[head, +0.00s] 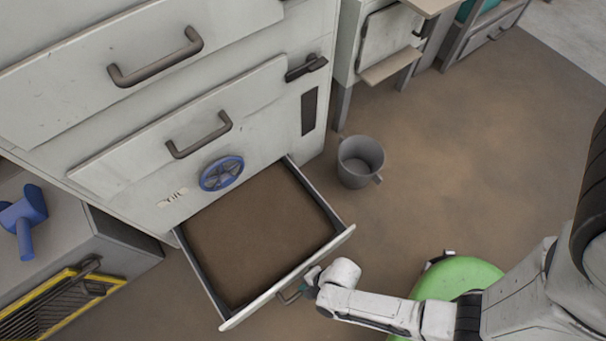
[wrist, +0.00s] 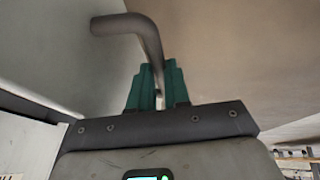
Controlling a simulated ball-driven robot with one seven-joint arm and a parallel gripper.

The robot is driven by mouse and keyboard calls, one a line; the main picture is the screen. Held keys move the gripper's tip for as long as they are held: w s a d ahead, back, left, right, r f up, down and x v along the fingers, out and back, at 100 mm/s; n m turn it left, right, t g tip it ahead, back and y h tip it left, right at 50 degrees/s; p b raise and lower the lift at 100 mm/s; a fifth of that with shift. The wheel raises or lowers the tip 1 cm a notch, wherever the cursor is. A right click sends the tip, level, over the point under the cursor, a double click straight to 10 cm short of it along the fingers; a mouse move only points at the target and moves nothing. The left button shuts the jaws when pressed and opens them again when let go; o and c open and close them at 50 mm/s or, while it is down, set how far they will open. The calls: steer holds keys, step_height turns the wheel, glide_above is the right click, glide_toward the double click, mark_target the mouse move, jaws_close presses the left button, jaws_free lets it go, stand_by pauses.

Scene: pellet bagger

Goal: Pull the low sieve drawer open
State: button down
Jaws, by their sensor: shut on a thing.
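The low sieve drawer (head: 341,240) stands pulled out from the pale machine in the head view, with dark side walls and a brown surface inside. Its bar handle is on the front panel and is partly hidden by my gripper (head: 302,288). In the wrist view the dark bent handle (wrist: 150,38) runs down between the green fingers of my gripper (wrist: 160,82). The fingers are shut on the handle.
A grey bucket (head: 360,161) stands on the floor right of the drawer. A blue handwheel (head: 221,173) is above the drawer. A blue scoop-like thing (head: 24,218) and a yellow-framed rack (head: 62,300) are at left. Brown floor is open at right.

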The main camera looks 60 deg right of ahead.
steer(key=shift+s, duration=0.1)
steer(key=c, duration=1.1)
jaws_free()
steer(key=shift+r, duration=0.1)
steer(key=p+v, duration=0.5)
steer(key=v, duration=0.5)
steer(key=shift+r, duration=0.25)
steer(key=shift+d, duration=0.1)
